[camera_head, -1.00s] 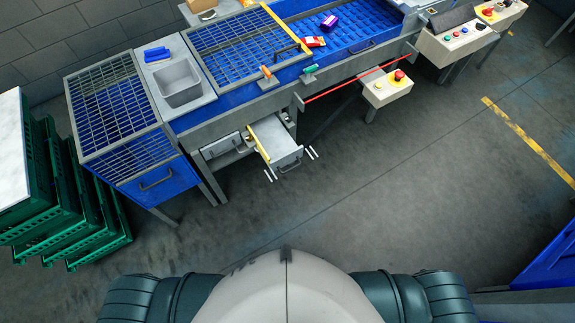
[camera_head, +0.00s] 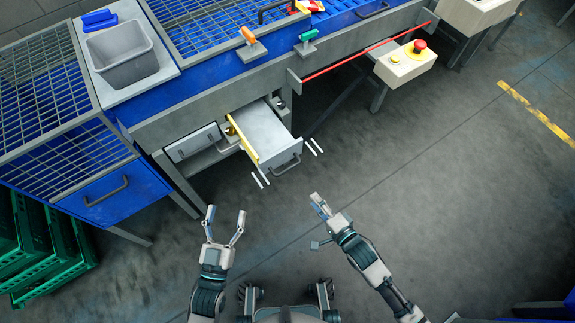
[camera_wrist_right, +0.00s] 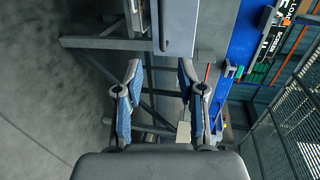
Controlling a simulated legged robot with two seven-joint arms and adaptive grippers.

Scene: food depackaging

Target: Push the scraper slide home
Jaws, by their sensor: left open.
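The scraper slide (camera_head: 262,132) is a grey drawer-like tray with a yellow strip along its left edge and a dark handle (camera_head: 285,163) on its front. It sticks out from the frame under the blue line. My left gripper (camera_head: 225,213) is open and empty, short of the slide and to its lower left. My right gripper (camera_head: 318,222) is open and empty, to the lower right of the handle. Its spread fingers (camera_wrist_right: 159,70) show in the right wrist view, with a grey panel, probably the slide (camera_wrist_right: 177,25), beyond them. Neither gripper touches the slide.
White floor marks (camera_head: 314,146) flank the slide's front. A closed grey panel (camera_head: 193,143) sits left of it. A red bar (camera_head: 365,56) and a button box (camera_head: 405,63) are to the right. Green crates (camera_head: 50,250) stand at lower left. The floor before the slide is clear.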

